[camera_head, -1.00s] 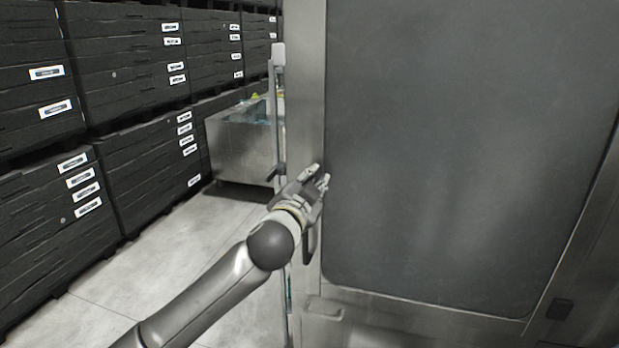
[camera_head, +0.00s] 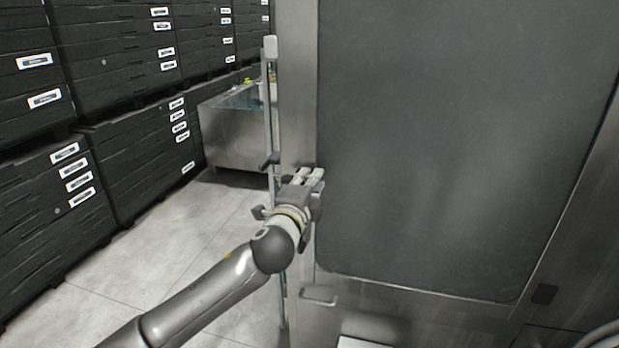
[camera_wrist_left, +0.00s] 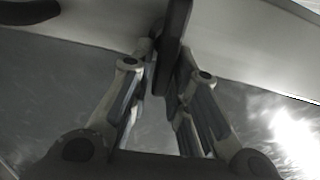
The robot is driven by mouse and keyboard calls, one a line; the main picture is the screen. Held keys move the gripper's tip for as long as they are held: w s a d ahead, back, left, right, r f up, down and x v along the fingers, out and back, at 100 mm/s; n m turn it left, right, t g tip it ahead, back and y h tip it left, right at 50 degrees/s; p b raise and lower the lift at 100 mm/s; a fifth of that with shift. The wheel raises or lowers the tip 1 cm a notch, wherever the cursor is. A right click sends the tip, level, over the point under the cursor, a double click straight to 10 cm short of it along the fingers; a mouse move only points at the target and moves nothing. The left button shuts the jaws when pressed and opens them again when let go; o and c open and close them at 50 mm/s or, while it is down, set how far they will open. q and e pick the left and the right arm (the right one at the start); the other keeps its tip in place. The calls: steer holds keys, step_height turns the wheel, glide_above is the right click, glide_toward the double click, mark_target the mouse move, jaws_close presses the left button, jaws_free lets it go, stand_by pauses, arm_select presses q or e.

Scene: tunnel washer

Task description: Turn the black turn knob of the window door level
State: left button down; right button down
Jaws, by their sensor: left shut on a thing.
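The window door has a large dark grey pane (camera_head: 440,150) in a metal frame (camera_head: 298,90). My left gripper (camera_head: 310,174) is at the left edge of this door, in front of the frame. In the left wrist view the black turn knob (camera_wrist_left: 175,40) is a dark bar that comes down from the top, slightly tilted, between the two fingers. My left gripper (camera_wrist_left: 168,95) is shut on it there. In the head view the gripper and wrist hide most or all of the knob. My right gripper is not in view.
A thin upright post (camera_head: 271,100) with a dark latch (camera_head: 270,160) stands left of the door. A metal tub (camera_head: 232,130) is behind it. Stacked black crates (camera_head: 120,50) line the left. A small metal handle (camera_head: 319,295) is below the pane. The floor (camera_head: 190,235) between is clear.

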arm_select(q)
steer(key=shift+f+m, duration=0.15)
steer(key=shift+m, duration=0.25)
steer(key=c, duration=1.5)
jaws_free()
steer(key=v, duration=1.2)
